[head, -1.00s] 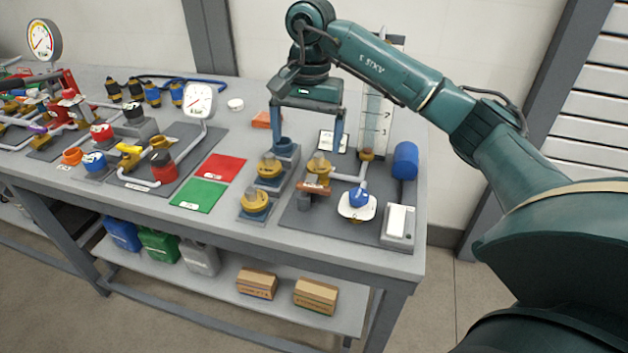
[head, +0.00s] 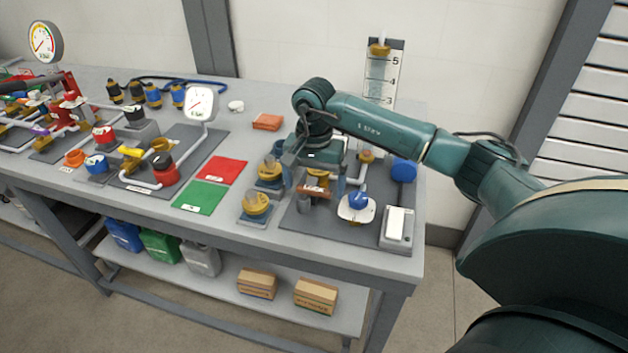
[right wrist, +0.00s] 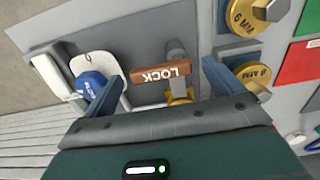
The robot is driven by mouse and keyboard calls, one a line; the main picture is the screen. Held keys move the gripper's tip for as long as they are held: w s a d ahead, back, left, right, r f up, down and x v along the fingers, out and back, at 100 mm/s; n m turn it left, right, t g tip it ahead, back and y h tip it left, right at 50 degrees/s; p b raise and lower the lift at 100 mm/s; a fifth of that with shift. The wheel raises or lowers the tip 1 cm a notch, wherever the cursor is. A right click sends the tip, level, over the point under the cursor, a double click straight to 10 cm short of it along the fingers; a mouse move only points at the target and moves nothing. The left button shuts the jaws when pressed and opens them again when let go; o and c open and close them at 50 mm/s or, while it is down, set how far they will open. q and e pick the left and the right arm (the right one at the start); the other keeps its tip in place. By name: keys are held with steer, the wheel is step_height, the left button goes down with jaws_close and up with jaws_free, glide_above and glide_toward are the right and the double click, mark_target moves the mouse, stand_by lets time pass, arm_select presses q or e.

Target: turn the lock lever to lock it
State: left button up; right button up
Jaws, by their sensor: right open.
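The lock lever (head: 315,189) is a brown bar on the grey plate at the right end of the bench. In the right wrist view the lever (right wrist: 160,74) shows its word LOCK upside down, and its right end meets a grey pivot post beside a brass fitting (right wrist: 180,95). My right gripper (head: 314,182) is low over it, pointing down. In the right wrist view my open fingers (right wrist: 160,86) stand on either side of the lever, apart from it. The gripper body partly hides the area behind the lever in the head view. My left gripper is not in view.
A blue knob on a white plate (head: 357,206) is close by on the right, with a white switch box (head: 397,227) beyond. Brass 6 MM and 8 MM fittings (head: 255,204) stand to the left. A clear gauge column (head: 380,72) rises behind. Red and green mats (head: 198,197) are bare.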

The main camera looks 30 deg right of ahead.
steer(key=shift+c, duration=0.5)
steer(key=c, duration=0.9)
